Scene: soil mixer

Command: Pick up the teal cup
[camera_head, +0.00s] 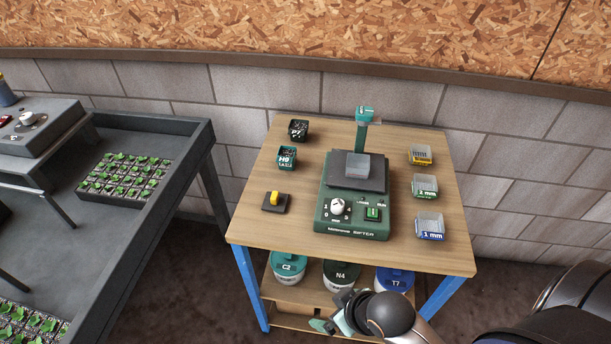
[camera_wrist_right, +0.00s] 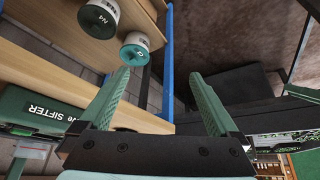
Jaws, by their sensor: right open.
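The teal cup (camera_head: 286,157), a small square cup marked H9, stands upright on the left part of the wooden table top (camera_head: 300,225), in front of a black cup. My right gripper (camera_head: 331,314) is low at the table's front edge, near the lower shelf and well apart from the cup. In the right wrist view its two green fingers (camera_wrist_right: 160,76) are spread wide with nothing between them. The teal cup cannot be made out in that view. My left gripper is not in view.
A green sifter (camera_head: 353,228) stands mid-table. The black cup (camera_head: 298,130) and a yellow-topped block (camera_head: 274,201) are at left; several clear boxes (camera_head: 425,186) line the right. Lidded buckets (camera_head: 289,266) stand on the lower shelf. A dark plant bench (camera_head: 185,147) is left.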

